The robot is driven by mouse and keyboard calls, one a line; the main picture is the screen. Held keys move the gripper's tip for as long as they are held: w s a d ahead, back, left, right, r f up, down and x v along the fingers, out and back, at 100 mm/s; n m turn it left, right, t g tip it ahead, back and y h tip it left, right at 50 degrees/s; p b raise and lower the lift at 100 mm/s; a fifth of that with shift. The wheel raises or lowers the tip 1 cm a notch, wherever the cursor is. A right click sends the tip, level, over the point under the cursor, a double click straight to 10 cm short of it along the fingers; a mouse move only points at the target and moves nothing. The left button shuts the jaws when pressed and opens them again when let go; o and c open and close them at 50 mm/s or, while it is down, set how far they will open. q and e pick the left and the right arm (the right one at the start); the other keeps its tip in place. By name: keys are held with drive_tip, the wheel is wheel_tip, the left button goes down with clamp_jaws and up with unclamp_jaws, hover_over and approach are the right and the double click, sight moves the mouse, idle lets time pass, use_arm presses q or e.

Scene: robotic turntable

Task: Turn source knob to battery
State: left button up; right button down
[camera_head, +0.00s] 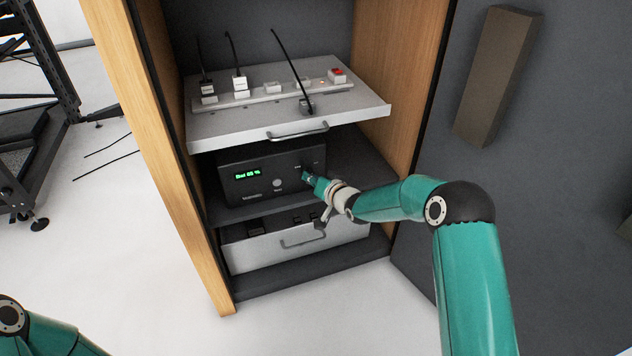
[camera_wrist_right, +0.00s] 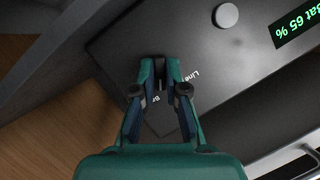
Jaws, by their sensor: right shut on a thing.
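The dark power unit (camera_head: 235,190) sits on the middle shelf of the cabinet, with a green display (camera_head: 248,174) that reads about "Bat 65 %" in the right wrist view (camera_wrist_right: 297,22). My right gripper (camera_head: 306,177) is at the right part of its front panel. In the wrist view its fingertips (camera_wrist_right: 160,72) are close together on the source knob, which they mostly hide. A "Line" label and a partly covered label starting with "B" show beside the fingers. The knob's pointing direction cannot be told. My left gripper is out of view.
A round silver button (camera_head: 277,183) is left of the gripper. Above is a pulled-out shelf (camera_head: 225,130) with a power strip (camera_head: 255,101), plugs and a red switch (camera_head: 337,74). Below is a drawer (camera_head: 255,253) with a handle. Wooden cabinet sides (camera_head: 135,120) flank the space.

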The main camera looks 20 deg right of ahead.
drive_tip(key=shift+d+m+y+p, duration=0.3)
drive_tip(key=shift+m+y+p, duration=0.25)
drive_tip(key=shift+m, duration=0.35)
drive_tip(key=c, duration=1.2)
unclamp_jaws()
drive_tip(key=shift+a, duration=0.1)
drive_tip(key=v, duration=1.2)
drive_tip(key=shift+f, duration=0.25)
